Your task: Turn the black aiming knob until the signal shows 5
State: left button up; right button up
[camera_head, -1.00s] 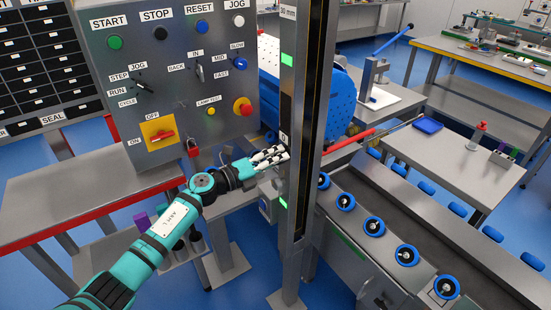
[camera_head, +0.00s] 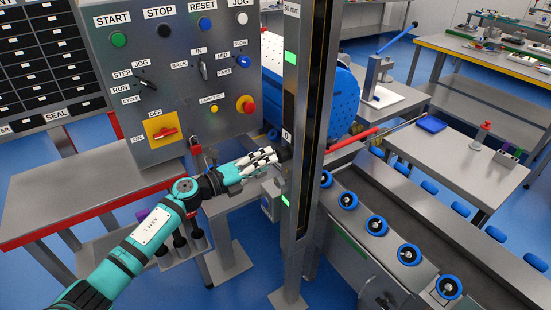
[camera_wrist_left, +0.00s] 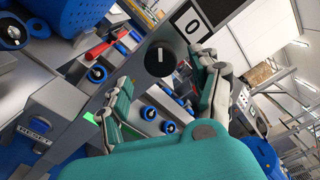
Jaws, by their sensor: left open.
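The black aiming knob (camera_wrist_left: 160,58) is round with a white pointer line and sits on the grey post (camera_wrist_left: 135,70). It also shows as a dark shape at the post's edge in the head view (camera_head: 284,154). The signal window (camera_wrist_left: 188,22) just beside the knob reads 0; in the head view it is a small plate (camera_head: 287,135) above the knob. My left gripper (camera_head: 272,158) is open just left of the knob. In the left wrist view its two fingers (camera_wrist_left: 165,75) stand apart on either side below the knob, apparently not gripping it. My right gripper is not in view.
A grey control panel (camera_head: 178,85) with buttons and switches stands left of the post. Green lights (camera_head: 291,57) mark the post. A conveyor with blue rollers (camera_head: 376,226) runs to the right. A red-edged bench (camera_head: 80,205) lies below the panel.

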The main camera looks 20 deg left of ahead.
pick_arm(q)
jog(key=v, duration=0.7)
jog(key=shift+s+a+f, duration=0.1)
jog(key=shift+s, duration=0.05)
